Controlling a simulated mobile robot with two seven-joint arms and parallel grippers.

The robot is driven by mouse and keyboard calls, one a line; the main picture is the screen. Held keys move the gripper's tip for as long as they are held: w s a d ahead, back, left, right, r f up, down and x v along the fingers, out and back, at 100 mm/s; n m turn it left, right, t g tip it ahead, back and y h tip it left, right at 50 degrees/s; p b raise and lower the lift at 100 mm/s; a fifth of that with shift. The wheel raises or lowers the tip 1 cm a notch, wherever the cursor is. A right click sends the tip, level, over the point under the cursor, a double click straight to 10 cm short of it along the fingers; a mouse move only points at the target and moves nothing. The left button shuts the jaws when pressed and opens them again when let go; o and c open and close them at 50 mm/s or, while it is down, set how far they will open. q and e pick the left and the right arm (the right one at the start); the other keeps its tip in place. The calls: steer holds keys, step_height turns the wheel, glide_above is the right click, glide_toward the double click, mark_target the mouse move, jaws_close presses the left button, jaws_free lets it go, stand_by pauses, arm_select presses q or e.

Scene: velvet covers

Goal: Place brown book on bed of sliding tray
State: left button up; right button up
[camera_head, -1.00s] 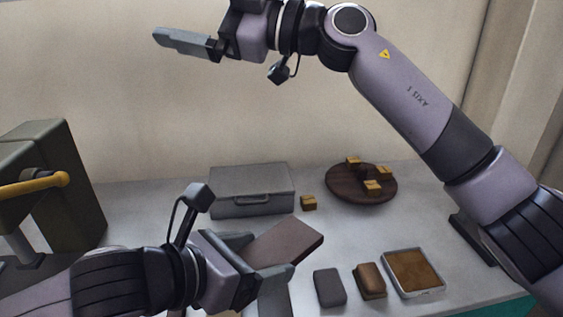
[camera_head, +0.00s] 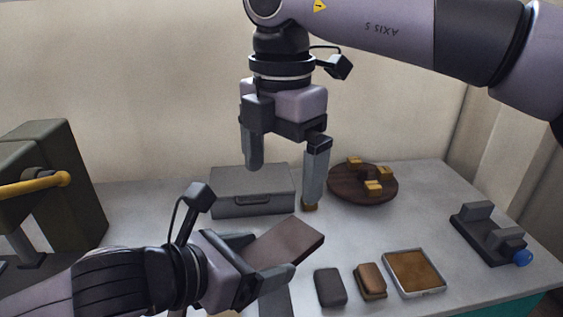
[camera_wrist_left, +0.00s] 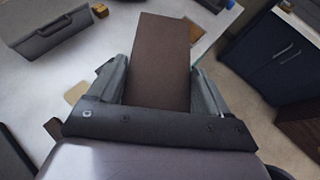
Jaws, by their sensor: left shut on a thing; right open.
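The brown book (camera_head: 290,243) is a flat, dark brown block held tilted above the table. My left gripper (camera_head: 268,256) is shut on it, with one finger on each side. In the left wrist view, the book (camera_wrist_left: 160,60) sticks out beyond the fingers of the gripper (camera_wrist_left: 158,78). My right gripper (camera_head: 284,183) is open and empty, pointing down in front of the grey case.
A press with a yellow handle (camera_head: 35,187) stands at left. A grey case (camera_head: 230,198), a round wooden board (camera_head: 345,187) with small yellow blocks, a grey block (camera_head: 330,287), a brown block (camera_head: 371,280), a brown-filled tray (camera_head: 443,287) and a blue-knobbed clamp (camera_head: 490,236) share the table.

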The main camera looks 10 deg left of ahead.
mark_target(283, 239)
step_height(283, 239, down, 12)
steer(key=shift+d, duration=0.1)
stand_by(0.4)
steer(key=c, duration=1.1)
arm_select(q)
steer(key=o, duration=1.1)
arm_select(e)
steer(key=shift+c, duration=0.2)
